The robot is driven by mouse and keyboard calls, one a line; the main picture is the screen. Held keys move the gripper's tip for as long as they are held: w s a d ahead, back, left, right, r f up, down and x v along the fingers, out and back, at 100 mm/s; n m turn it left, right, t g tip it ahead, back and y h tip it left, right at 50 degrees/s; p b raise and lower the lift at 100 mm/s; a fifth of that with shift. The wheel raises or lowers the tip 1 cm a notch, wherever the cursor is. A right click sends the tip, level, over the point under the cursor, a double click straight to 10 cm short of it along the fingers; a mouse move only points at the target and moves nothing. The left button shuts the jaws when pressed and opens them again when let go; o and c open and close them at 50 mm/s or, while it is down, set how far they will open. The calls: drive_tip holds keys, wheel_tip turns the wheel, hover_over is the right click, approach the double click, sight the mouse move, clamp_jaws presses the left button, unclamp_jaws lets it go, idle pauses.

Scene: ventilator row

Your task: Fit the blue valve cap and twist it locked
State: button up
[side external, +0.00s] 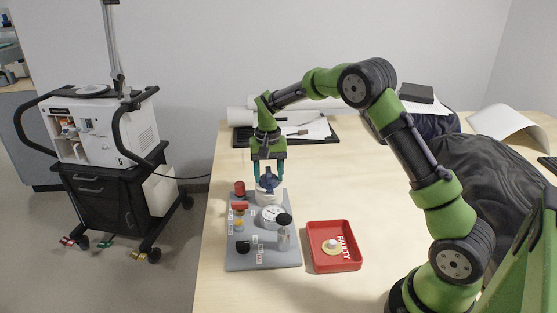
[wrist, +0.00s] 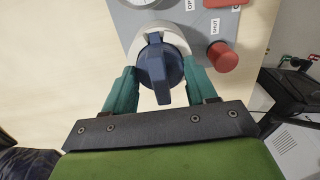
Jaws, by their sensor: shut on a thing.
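The blue valve cap (wrist: 158,66) has a raised grip bar and sits at the white round port (wrist: 178,38) on the grey panel. In the side view the blue cap (side external: 268,183) is on top of the white port (side external: 266,197) at the panel's back edge. My gripper (wrist: 160,84) has its two teal fingers on either side of the cap and is shut on it. In the side view my gripper (side external: 268,172) points straight down over the port. Whether the cap is fully seated or locked cannot be told.
The grey panel (side external: 262,262) carries a gauge (side external: 271,217), a red knob (side external: 240,188), a red-handled valve (side external: 239,206) and black knobs. A red tray (side external: 350,265) marked FAULTY, holding a pale round part (side external: 332,246), is to its right. Bare table lies in front of the panel.

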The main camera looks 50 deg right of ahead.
drive_tip(key=shift+f, duration=0.3)
idle(0.5)
idle(0.3)
drive_tip(key=m, duration=0.4)
drive_tip(key=shift+m, duration=0.4)
drive_tip(key=m, duration=0.4)
drive_tip(key=shift+m, duration=0.3)
